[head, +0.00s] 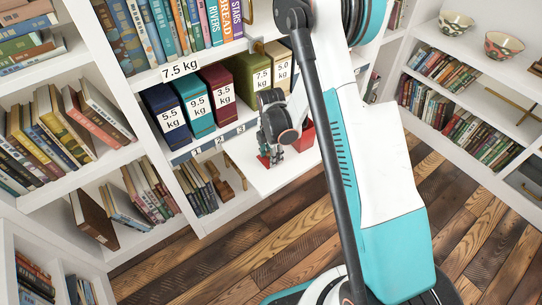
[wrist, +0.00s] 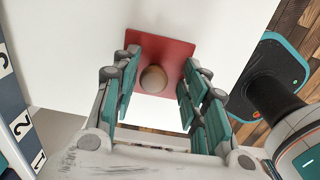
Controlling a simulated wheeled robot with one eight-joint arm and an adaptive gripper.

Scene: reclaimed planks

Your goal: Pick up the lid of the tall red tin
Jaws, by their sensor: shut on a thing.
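In the wrist view a flat red square lid (wrist: 160,51) with a round tan knob (wrist: 153,79) lies between the fingers of my gripper (wrist: 158,82). A bright red tin-like thing (head: 304,137) shows just right of my gripper, partly hidden by my arm. I cannot tell how far the lid is above the surface below.
A white ledge (head: 285,177) juts out below my gripper. Behind it, boxes with weight labels, such as a dark red one (head: 218,86) and a teal one (head: 194,104), fill a shelf. Numbered tags (head: 219,139) line the shelf edge. Wooden floor (head: 190,262) is open in front.

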